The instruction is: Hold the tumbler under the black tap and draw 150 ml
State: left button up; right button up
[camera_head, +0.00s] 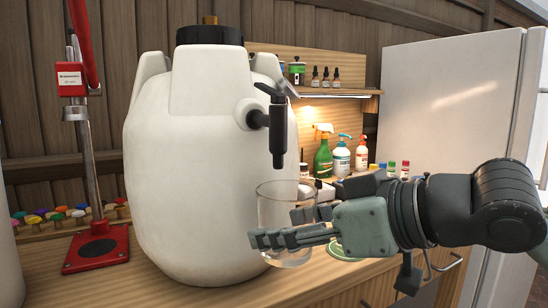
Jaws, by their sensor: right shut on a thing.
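The black tap (277,130) sticks out from the upper right side of a large white keg-like container (190,150), its spout pointing down. A clear glass tumbler (273,205) stands upright just below the spout, its rim near the spout's lower end. My right gripper (290,232) comes in from the right and is shut on the tumbler, with fingers across its lower half. No liquid stream shows, and I see no clear liquid level in the glass. My left gripper is not in view.
A red bench capper (97,248) stands left of the container on the wooden counter (150,287). Spray bottles (323,155) stand behind the tap, before a wooden shelf. A green round mat (346,251) lies beneath my right gripper. A white fridge (450,100) stands at right.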

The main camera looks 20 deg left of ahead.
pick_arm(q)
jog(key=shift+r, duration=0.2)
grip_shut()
pick_arm(e)
jog(key=shift+s+d+r, duration=0.1)
jog(key=shift+s+d, duration=0.3)
jog(key=shift+d, duration=0.25)
jog(key=shift+s+d+p, duration=0.25)
jog(key=shift+s+d, duration=0.25)
jog(key=shift+d, duration=0.3)
jog(key=shift+s+d+p, duration=0.2)
jog(key=shift+s+d, duration=0.35)
jog(key=shift+d, duration=0.3)
jog(key=shift+s+d+p, duration=0.25)
jog(key=shift+s+d, duration=0.25)
jog(key=shift+d, duration=0.3)
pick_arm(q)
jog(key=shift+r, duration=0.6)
